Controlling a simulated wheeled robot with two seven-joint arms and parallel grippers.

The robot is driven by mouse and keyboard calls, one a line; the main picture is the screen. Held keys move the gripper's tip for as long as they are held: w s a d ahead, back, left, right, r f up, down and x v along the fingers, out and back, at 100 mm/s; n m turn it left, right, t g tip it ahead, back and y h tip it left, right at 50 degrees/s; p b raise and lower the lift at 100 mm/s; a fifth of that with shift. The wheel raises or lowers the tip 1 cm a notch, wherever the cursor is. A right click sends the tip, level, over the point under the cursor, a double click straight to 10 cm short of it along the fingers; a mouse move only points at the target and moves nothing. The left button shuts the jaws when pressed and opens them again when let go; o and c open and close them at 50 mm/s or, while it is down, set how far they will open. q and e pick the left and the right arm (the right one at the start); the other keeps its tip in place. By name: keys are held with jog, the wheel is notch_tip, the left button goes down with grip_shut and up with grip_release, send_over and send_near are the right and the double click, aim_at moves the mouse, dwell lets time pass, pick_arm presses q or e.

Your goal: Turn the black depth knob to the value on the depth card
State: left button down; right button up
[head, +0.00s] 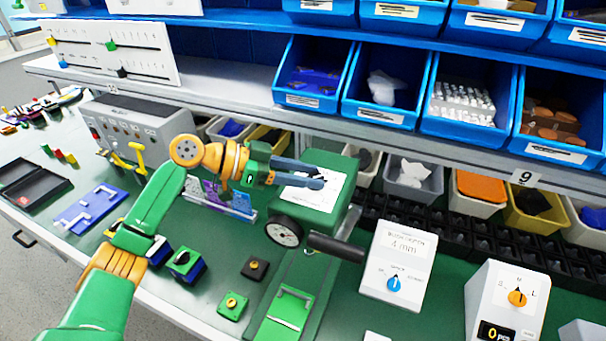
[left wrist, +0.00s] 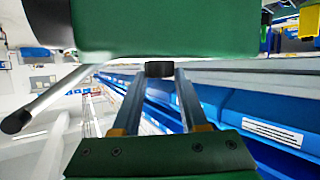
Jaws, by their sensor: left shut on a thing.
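My left gripper (head: 318,178) reaches in from the left over the white plate (head: 320,194) on the green machine (head: 316,158). In the left wrist view, its two grey fingers close on the small black depth knob (left wrist: 159,69), against the machine's green body (left wrist: 165,25). The knob's scale and pointer cannot be read in either view. The depth card (head: 406,243), on a white box with a blue dial (head: 393,284), reads 4 mm, right of the machine. My right gripper is not in view.
A round black-rimmed wheel (head: 283,231) and a black handle (head: 335,246) stick out of the machine's front. Blue bins (head: 310,75) line the shelf above. A white box with an orange dial (head: 517,297) stands at the right. Small green and black blocks lie in front.

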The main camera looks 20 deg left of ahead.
pick_arm(q)
jog(key=c, duration=0.6)
grip_release()
jog(key=shift+d+f, duration=0.15)
jog(key=shift+f, duration=0.2)
jog(key=shift+o, duration=0.8)
jog(key=shift+w+d+r, duration=0.1)
jog(key=shift+w+d, duration=0.1)
jog(key=shift+d, duration=0.1)
jog(key=b+v, duration=0.3)
jog(key=v, duration=0.3)
jog(key=shift+a, duration=0.25)
jog(key=shift+s+a+r, duration=0.2)
jog(key=shift+s+a, duration=0.05)
